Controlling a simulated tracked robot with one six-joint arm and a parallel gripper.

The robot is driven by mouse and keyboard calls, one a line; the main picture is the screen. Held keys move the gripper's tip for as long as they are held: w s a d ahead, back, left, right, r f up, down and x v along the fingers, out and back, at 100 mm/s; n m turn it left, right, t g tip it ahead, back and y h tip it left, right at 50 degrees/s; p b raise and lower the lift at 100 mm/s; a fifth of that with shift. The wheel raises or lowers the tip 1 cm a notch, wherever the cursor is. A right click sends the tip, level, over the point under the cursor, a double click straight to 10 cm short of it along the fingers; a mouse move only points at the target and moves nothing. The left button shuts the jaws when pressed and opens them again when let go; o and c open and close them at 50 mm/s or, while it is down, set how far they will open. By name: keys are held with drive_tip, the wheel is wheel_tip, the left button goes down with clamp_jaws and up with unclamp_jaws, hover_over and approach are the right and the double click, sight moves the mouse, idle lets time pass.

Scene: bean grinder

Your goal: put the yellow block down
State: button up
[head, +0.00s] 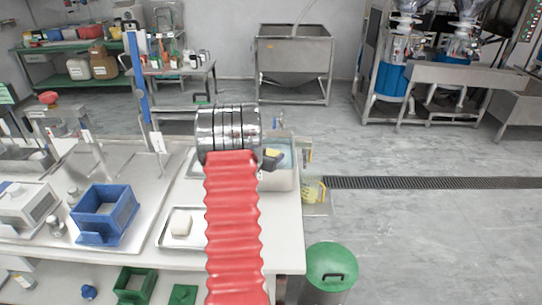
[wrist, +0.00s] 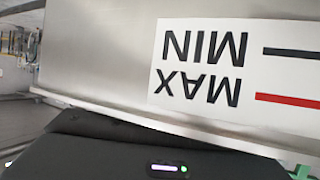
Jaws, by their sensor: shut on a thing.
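In the head view, the dark end of my gripper (head: 268,163) shows just right of my red arm, over a pale open tub (head: 283,180) at the table's right end. A small yellow patch, which looks like the yellow block (head: 273,153), shows at the gripper; my gripper is shut on it. My arm hides much of this spot. In the wrist view, a dark housing fills the bottom, and the fingertips and block cannot be made out. A metal wall (wrist: 95,60) with an upside-down MIN/MAX label (wrist: 235,65) stands close in front.
A yellow-green container (head: 313,190) stands beside the tub. A green-lidded bin (head: 331,266) stands right of the table.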

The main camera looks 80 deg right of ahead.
drive_tip(key=shift+f, duration=0.35)
drive_tip(key=shift+a+f, duration=0.1)
drive_tip(key=shift+f, duration=0.15)
drive_tip(key=o, duration=1.2)
drive_tip(key=shift+s+a+f, duration=0.1)
drive_tip(key=shift+a+f, duration=0.05)
drive_tip(key=shift+f, duration=0.05)
drive_tip(key=shift+o, duration=0.2)
drive_tip(key=shift+r, duration=0.65)
drive_tip(key=v, duration=1.2)
drive_tip(key=shift+d+r, duration=0.25)
drive_tip(key=shift+r, duration=0.1)
